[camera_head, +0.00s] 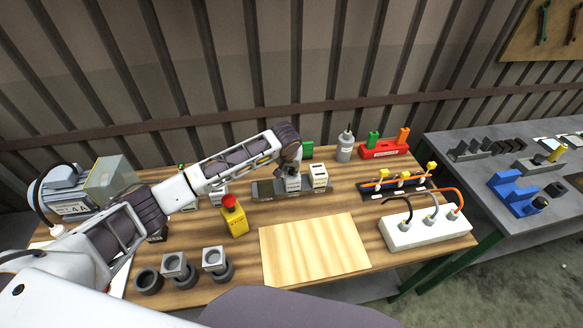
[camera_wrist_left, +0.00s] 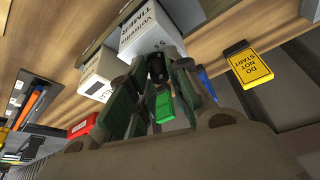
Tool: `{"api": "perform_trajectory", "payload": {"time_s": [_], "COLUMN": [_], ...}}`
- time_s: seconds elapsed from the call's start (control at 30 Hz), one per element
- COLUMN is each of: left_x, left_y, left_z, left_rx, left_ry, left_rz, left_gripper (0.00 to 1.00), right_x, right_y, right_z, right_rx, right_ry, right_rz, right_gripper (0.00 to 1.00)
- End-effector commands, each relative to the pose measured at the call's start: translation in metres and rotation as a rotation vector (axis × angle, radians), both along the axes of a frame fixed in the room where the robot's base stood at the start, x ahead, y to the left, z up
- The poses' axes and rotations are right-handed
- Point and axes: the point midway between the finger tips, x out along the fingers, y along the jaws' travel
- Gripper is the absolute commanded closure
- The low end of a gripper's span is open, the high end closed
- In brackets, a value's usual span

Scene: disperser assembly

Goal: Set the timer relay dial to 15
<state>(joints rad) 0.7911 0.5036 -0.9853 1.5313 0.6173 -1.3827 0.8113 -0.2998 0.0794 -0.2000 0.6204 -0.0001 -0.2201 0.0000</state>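The timer relay (camera_head: 292,185) is a white box on a grey rail near the middle of the bench. In the left wrist view, its face (camera_wrist_left: 148,28) shows upside down with "TIMER" and what looks like "5 s". My left gripper (camera_head: 292,167) is right at the timer relay. In the left wrist view, the fingers of my left gripper (camera_wrist_left: 158,80) straddle a dark knob-like part (camera_wrist_left: 157,67) by the relay's edge. I cannot tell whether they touch it. The dial's marks and pointer setting cannot be read. My right gripper is not in view.
Another white module (camera_head: 318,176) stands just right of the timer relay on the rail (camera_head: 265,189). A yellow emergency-stop box (camera_head: 234,220) stands in front to the left. A bare wooden board (camera_head: 312,250) lies in front. A white terminal block (camera_head: 428,232) with cables is at right.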

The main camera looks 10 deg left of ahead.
Motion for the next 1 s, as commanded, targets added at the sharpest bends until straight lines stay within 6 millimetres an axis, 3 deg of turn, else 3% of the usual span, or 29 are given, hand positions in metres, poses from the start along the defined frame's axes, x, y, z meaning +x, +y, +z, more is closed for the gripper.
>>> {"api": "perform_trajectory", "payload": {"time_s": [0.1, 0.57, 1.0], "left_x": [0.0, 0.0, -0.0001], "left_y": [0.0, 0.0005, 0.0013], "left_z": [0.0001, 0.0, -0.0004], "left_rx": [0.0, -0.001, -0.002], "left_ry": [0.0, 0.0, 0.0], "left_rz": [0.0, -0.039, -0.24], "left_gripper": [1.0, 1.0, 1.0], "right_x": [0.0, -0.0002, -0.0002], "right_y": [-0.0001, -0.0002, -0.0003], "right_z": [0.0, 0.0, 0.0], "right_rx": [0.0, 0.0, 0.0], "right_ry": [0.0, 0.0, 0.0], "right_rz": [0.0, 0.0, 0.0], "right_gripper": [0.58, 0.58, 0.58]}}
